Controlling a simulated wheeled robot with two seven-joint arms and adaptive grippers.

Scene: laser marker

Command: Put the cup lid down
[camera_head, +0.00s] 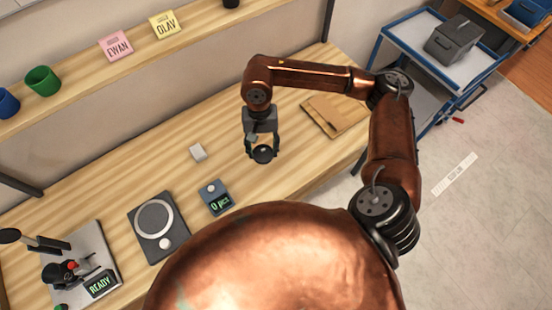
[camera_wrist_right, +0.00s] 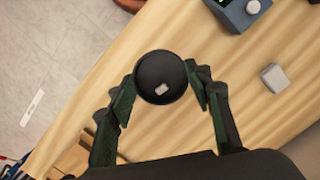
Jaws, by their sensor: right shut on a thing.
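My right gripper (camera_head: 262,152) is over the wooden table, shut on a dark round cup lid (camera_head: 265,154). In the right wrist view the lid (camera_wrist_right: 160,77) sits between the two fingertips of the right gripper (camera_wrist_right: 163,85), with a small pale patch on its face. I cannot tell for certain whether the lid touches the table or hangs just above it. My left gripper is in neither view.
A small white block (camera_head: 198,152) and a blue-grey counter box (camera_head: 215,197) lie left of the gripper. A round-plated device (camera_head: 157,226) and a marker machine (camera_head: 82,272) stand further left. Bare table surrounds the lid.

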